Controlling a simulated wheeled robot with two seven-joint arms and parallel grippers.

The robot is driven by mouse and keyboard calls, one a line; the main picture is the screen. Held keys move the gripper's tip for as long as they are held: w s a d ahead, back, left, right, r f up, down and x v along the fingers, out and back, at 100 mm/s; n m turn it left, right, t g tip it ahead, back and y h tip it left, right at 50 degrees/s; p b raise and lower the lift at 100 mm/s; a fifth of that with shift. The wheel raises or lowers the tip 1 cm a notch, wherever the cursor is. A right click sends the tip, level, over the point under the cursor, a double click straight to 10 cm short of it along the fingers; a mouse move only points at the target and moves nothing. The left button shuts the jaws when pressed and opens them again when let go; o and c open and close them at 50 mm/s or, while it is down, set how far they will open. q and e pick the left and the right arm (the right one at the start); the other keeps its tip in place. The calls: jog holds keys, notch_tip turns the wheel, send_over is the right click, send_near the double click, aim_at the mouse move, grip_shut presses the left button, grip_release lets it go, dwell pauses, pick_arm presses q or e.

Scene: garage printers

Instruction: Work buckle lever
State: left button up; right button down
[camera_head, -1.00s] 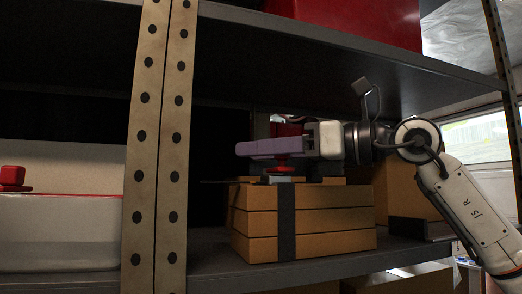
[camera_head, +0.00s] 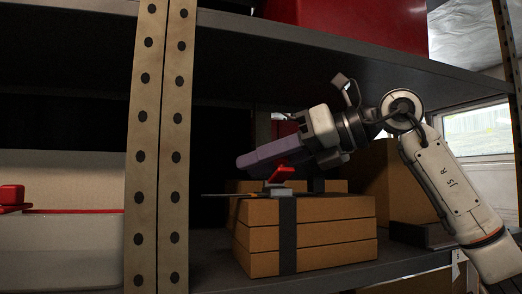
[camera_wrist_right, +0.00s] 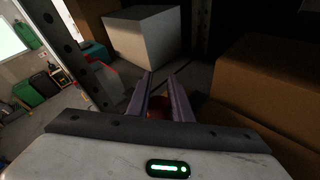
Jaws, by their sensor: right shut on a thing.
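A stack of flat brown boxes (camera_head: 330,232) stands on the shelf, bound by a dark strap (camera_head: 288,235). A grey buckle (camera_head: 277,191) with a red lever (camera_head: 282,173) sits on top of the strap. The lever is tilted, its right end higher. My right gripper (camera_head: 255,160) reaches in from the right, its purple fingers slanting down to the left at the lever. In the right wrist view, the fingers (camera_wrist_right: 160,95) are close together with red (camera_wrist_right: 158,108) showing between them. The fingers hide part of the lever. My left gripper is not in view.
A perforated shelf post (camera_head: 157,150) stands left of the stack. The upper shelf (camera_head: 330,60) passes above my arm. More brown boxes (camera_head: 385,190) stand behind and to the right. A white bin with a red rim (camera_head: 65,240) is at the far left.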

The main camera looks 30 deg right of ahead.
jog(key=m+g, duration=0.1)
jog(key=w+m+g, duration=0.1)
jog(key=g, duration=0.2)
jog(key=shift+w+d+f+m, duration=0.15)
jog(key=shift+w+f+m, duration=0.1)
jog(key=shift+m, duration=0.15)
jog(key=shift+w+d+f+m+g, duration=0.1)
jog(key=shift+w+f+m+g, duration=0.2)
jog(key=shift+g, duration=0.35)
jog(key=shift+w+f+m+g, duration=0.1)
jog(key=shift+m+g, duration=0.3)
jog(key=shift+g, duration=0.55)
jog(key=c, duration=1.6)
grip_release()
jog(key=shift+o, duration=0.2)
jog(key=shift+d+f, duration=0.1)
jog(key=shift+f, duration=0.05)
